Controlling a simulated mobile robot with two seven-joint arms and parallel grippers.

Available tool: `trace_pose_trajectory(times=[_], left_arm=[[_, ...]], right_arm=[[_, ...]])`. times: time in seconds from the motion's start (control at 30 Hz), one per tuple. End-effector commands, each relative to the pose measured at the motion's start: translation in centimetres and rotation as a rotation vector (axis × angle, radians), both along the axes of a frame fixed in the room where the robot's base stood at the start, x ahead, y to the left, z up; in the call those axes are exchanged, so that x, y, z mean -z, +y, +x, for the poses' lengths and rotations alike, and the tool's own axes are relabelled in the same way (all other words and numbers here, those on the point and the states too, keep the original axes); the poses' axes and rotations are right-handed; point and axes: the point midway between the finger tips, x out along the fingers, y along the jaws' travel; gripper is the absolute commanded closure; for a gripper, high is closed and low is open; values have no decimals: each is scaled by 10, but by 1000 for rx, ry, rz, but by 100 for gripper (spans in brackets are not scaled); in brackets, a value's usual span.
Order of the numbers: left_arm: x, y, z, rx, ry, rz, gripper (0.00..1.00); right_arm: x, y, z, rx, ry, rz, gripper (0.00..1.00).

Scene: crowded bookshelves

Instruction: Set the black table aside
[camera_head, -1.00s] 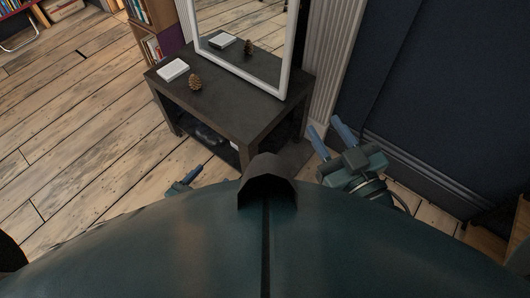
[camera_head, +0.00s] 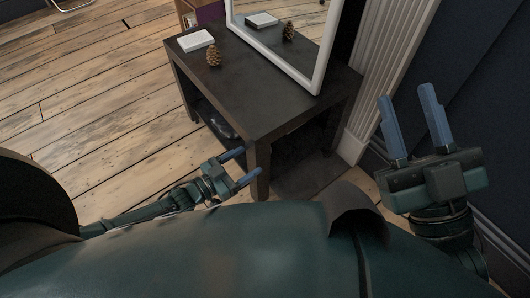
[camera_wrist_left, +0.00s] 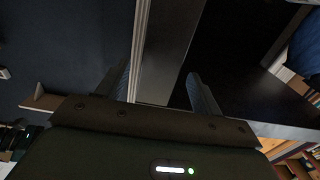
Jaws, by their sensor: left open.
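The black table (camera_head: 258,98) stands on the wooden floor ahead of me, with a lower shelf under its top. A white book (camera_head: 196,40), a pinecone (camera_head: 213,56) and a white-framed mirror (camera_head: 290,66) are on top. My left gripper (camera_head: 250,163) is open and empty, low beside the table's near front leg; I cannot tell if it touches it. In the left wrist view its fingers (camera_wrist_left: 158,84) are apart, with a dark table-like surface (camera_wrist_left: 262,88) to the right. My right gripper (camera_head: 406,92) is open and empty, to the right of the table.
A white fluted pilaster (camera_head: 385,75) and a dark wall (camera_head: 480,95) stand close behind and right of the table. The plank floor (camera_head: 95,115) to the left is wide and clear. Books (camera_wrist_left: 300,85) show at the right edge of the left wrist view.

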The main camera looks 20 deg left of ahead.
Motion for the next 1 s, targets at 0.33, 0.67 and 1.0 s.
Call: trace_pose_trajectory(times=[0.33, 0.67, 1.0], left_arm=[[2, -37, 48, -1, 1, -1, 34], [1, -43, 56, -1, 2, 0, 34], [1, -43, 55, -1, 1, 0, 52]], right_arm=[[-22, -2, -6, -2, -214, -22, 64], [-29, -3, -8, -3, -256, -24, 64], [-29, -3, -8, -2, -256, -24, 64]])
